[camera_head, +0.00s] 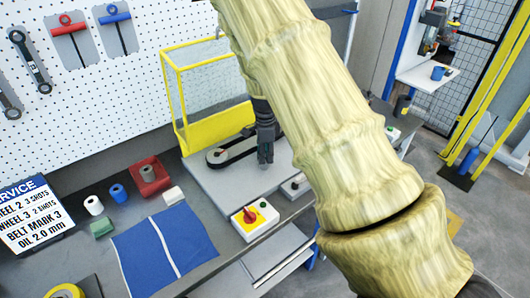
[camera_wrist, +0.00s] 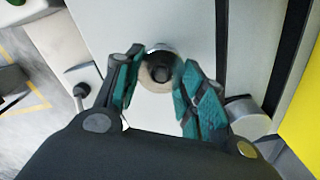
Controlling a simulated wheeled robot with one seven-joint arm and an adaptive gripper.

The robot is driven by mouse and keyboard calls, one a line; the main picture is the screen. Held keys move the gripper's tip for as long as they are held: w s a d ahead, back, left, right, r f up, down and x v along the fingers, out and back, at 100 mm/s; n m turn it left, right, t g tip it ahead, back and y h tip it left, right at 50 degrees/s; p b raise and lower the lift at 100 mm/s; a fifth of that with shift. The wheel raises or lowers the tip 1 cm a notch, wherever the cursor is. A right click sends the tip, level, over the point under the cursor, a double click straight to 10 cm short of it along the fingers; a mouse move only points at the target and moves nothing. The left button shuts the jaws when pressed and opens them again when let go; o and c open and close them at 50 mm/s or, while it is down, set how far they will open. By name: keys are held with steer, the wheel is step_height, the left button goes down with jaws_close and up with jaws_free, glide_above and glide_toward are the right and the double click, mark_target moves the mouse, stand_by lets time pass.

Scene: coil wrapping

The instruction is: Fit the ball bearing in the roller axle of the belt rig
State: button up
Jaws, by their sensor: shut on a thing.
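The belt rig (camera_head: 205,180) is a pale grey plate with a dark belt loop (camera_head: 222,155) and a yellow guard frame behind it. My gripper (camera_head: 265,157) points down over the plate, at the right end of the belt. In the wrist view, the teal-padded fingers of my gripper (camera_wrist: 157,70) stand on both sides of a ring-shaped part, the ball bearing (camera_wrist: 148,80), and are shut on it. A dark round centre shows inside the ring, and a silvery rim shows just beyond it. I cannot tell whether the bearing is seated on the roller axle; the head view hides it.
The yellow guard (camera_head: 217,126) stands close behind my gripper. A switch box (camera_head: 262,226) with a red knob sits in front of the rig. A blue cloth (camera_head: 140,250), a red bin (camera_head: 163,188) and small rolls lie to the left. A silver cylinder (camera_wrist: 246,112) is beside the right finger.

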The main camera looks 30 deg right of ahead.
steer(key=shift+f+b, duration=0.6)
steer(key=shift+f, duration=1.1)
steer(key=o, duration=1.1)
steer(key=shift+r, duration=0.1)
step_height(320, 180, up, 12)
steer(key=shift+f, duration=0.1)
stand_by(0.3)
